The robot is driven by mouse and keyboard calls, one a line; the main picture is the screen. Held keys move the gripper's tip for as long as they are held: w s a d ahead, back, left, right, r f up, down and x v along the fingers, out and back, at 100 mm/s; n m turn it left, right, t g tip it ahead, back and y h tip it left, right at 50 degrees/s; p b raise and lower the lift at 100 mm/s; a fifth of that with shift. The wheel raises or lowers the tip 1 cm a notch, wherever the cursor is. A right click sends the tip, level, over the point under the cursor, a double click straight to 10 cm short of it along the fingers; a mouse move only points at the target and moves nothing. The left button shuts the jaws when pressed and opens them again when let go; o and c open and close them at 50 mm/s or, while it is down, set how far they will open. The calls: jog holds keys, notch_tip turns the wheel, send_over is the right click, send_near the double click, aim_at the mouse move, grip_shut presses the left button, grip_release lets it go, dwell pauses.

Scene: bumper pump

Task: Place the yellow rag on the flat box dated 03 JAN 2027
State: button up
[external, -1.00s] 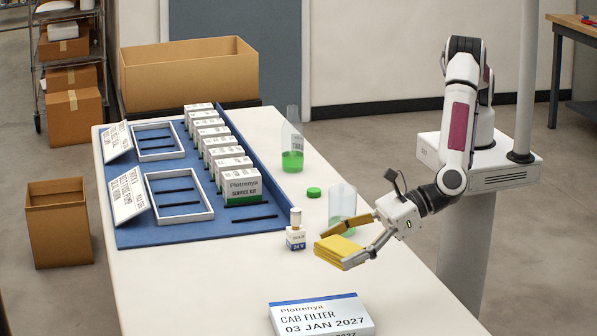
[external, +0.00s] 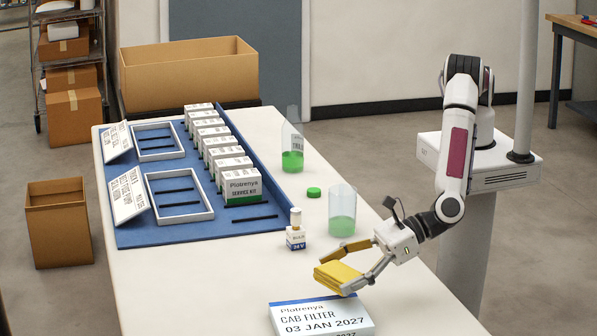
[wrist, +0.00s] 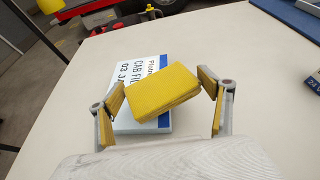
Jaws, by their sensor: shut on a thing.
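The yellow rag (external: 338,277) is a folded pad held in my gripper (external: 346,268). The flat box (external: 318,318), white with a blue edge and printed CAB FILTER 03 JAN 2027, lies on the table at the front; the bottom of the frame cuts it off. The rag is raised, at the box's far right side in the external view. In the wrist view the rag (wrist: 160,92) sits between the two fingers and hides part of the box (wrist: 125,72) below, including part of its date. I cannot tell the exact height of the gap.
A green cap (external: 314,192) and a green-filled bottle (external: 292,160) are farther back. A blue mat (external: 228,226) holds white frames and service kit boxes. The table left of the flat box is clear.

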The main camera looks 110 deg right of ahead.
jog(key=shift+f, duration=1.4)
jog(key=shift+f, duration=0.1)
jog(key=o, duration=1)
jog(key=v, duration=1.2)
jog(key=shift+r, duration=0.2)
